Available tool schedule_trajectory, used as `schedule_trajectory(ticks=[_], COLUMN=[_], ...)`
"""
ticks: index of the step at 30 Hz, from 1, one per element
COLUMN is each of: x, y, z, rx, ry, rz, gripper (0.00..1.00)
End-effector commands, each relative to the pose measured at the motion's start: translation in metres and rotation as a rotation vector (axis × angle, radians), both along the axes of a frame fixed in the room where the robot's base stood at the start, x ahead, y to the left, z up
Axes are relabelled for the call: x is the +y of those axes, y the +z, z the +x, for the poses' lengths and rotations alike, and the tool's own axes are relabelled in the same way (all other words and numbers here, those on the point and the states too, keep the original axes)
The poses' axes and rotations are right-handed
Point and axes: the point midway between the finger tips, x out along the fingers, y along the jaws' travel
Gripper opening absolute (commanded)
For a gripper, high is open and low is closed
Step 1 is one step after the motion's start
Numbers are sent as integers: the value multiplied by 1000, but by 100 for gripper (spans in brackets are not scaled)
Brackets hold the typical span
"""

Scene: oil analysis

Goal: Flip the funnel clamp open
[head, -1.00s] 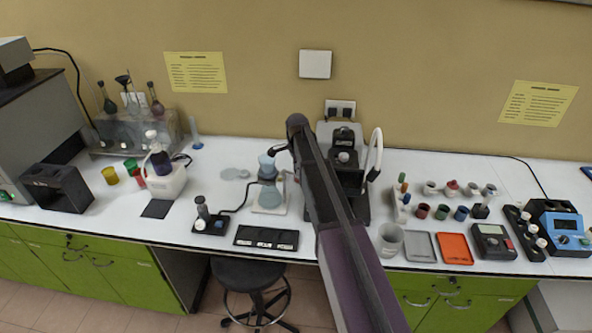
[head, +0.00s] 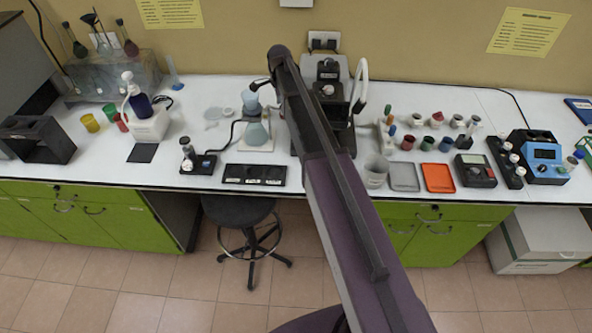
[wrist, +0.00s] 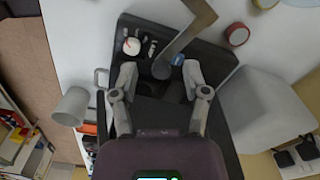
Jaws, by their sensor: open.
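A pale blue funnel (head: 251,102) sits above a teal flask (head: 257,133) on a white stand left of my arm in the head view. A small dark part (head: 261,84) sticks out above the funnel; I cannot tell whether it is the clamp. My gripper (wrist: 160,75) is open and empty in the wrist view, its two fingers spread over a dark apparatus base (wrist: 160,112). My arm hides the gripper in the head view. The funnel and clamp cannot be made out for certain in the wrist view.
The black apparatus (head: 328,90) with a white hose stands behind and right of my arm. A clear beaker (head: 375,171), a grey tray (head: 404,177) and an orange tray (head: 438,178) lie right of it. A black panel (head: 255,175) lies in front of the flask.

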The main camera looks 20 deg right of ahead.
Motion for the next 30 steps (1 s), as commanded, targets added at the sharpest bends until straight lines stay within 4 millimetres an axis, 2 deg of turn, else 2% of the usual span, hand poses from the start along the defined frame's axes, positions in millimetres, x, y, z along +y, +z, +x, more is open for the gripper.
schedule_trajectory(ticks=[9,12,30], x=[7,7,6], y=[0,13,63], z=[-7,-7,-7], rx=[0,0,0], ry=[-167,-170,-168], rz=[0,0,0], gripper=[60,60,60])
